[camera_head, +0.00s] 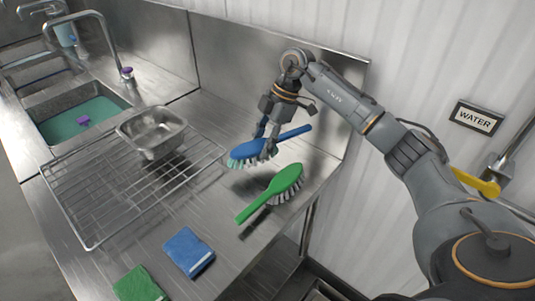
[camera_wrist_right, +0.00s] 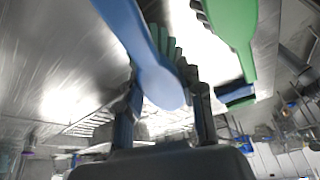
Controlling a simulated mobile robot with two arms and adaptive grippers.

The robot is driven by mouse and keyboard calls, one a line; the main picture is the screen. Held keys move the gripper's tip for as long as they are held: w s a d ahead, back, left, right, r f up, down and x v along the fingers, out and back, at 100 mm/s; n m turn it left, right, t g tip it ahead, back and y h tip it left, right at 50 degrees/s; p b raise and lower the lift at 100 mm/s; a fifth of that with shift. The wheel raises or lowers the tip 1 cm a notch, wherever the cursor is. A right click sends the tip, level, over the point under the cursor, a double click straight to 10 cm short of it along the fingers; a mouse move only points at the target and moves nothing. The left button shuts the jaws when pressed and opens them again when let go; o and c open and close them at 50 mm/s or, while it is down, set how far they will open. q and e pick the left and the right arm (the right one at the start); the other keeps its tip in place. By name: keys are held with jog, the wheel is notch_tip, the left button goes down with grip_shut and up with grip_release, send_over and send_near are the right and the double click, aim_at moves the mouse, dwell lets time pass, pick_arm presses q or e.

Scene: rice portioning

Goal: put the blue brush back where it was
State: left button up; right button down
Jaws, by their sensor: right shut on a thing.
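The blue brush (camera_head: 247,151) is held in my right gripper (camera_head: 268,133), above the steel counter (camera_head: 215,225) near its back right. Its handle points up and right in the head view, and its bristles face down. In the right wrist view the blue brush (camera_wrist_right: 128,35) crosses between the fingers of my right gripper (camera_wrist_right: 170,110), which are shut on it. I cannot tell whether the bristles touch the counter. A green brush (camera_head: 272,190) is just in front of it, and also shows in the right wrist view (camera_wrist_right: 235,25). My left gripper is not in view.
A wire rack (camera_head: 90,205) with a steel pan (camera_head: 150,128) stands left of the brushes. The sink (camera_head: 70,105) is at the back left. A wall and backsplash (camera_head: 240,70) close off the back.

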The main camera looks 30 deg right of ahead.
aim_at(278, 139)
jog(key=shift+s+d+f, duration=0.25)
jog(key=shift+d+f, duration=0.15)
jog(key=shift+f, duration=0.1)
jog(key=f, duration=0.1)
jog(key=f+p, duration=0.1)
jog(key=f, duration=0.1)
jog(key=shift+s+d+f, duration=0.1)
jog(key=shift+s+d, duration=0.05)
jog(key=shift+d, duration=0.05)
jog(key=shift+f, duration=0.25)
jog(key=c, duration=0.8)
grip_release()
jog(key=shift+c, duration=0.2)
jog(key=b+v, duration=0.1)
jog(key=v, duration=0.6)
jog(key=shift+d+r, duration=0.15)
jog(key=shift+r, duration=0.1)
